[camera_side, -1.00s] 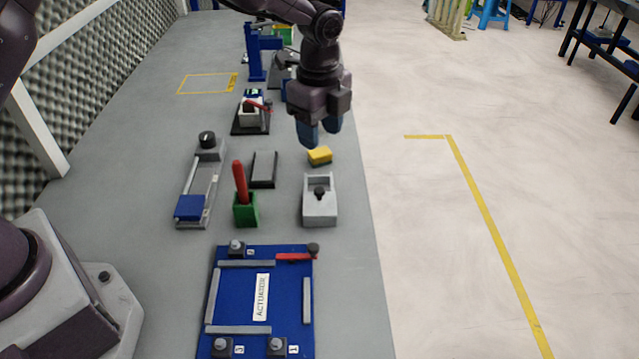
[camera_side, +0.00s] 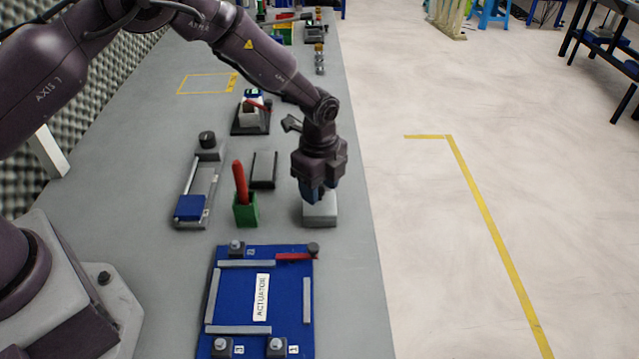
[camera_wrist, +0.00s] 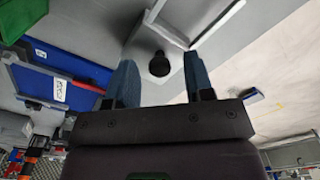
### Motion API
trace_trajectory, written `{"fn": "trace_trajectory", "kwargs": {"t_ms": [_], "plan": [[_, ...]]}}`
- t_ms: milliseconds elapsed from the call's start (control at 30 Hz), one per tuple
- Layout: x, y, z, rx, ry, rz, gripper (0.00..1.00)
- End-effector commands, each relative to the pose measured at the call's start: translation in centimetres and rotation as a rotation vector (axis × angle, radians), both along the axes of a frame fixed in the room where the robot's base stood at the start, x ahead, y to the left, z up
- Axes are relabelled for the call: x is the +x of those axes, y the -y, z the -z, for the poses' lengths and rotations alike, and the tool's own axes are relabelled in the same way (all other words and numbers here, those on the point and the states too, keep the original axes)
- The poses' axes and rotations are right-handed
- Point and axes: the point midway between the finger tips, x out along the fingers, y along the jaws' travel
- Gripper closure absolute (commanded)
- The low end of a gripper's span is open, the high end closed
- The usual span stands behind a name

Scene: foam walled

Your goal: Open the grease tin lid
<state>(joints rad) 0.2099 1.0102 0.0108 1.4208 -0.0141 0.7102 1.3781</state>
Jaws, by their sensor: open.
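The grease tin (camera_side: 319,213) is a light grey box at the right edge of the bench; its upper and far part is hidden behind my gripper in the side view. In the wrist view the tin's grey top (camera_wrist: 195,18) shows with its dark round knob (camera_wrist: 159,65). My gripper (camera_side: 318,195) points down over the tin. Its two blue fingers stand apart in the wrist view (camera_wrist: 160,72), with the knob showing between them. The fingers look clear of the knob on both sides; their exact height is hard to tell.
A green holder (camera_side: 246,213) with a red handle (camera_side: 240,180) stands left of the tin. A blue actuator plate (camera_side: 285,300) lies nearer the camera. A dark-edged grey block (camera_side: 263,168) and a slider fixture (camera_side: 200,185) lie to the left. The bench's right edge is close.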

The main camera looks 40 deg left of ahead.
Motion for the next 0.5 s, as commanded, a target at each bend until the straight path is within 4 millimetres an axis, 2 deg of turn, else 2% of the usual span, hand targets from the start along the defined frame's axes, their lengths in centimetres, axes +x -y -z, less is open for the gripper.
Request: {"fn": "trace_trajectory", "kwargs": {"t_ms": [200,400,500], "plan": [[0.01,0.01,0.01,0.0,0.0,0.0,0.52],[0.01,0.0,-0.01,0.0,0.0,0.0,0.98],[0.0,0.01,-0.02,0.0,0.0,0.0,1.0]]}}
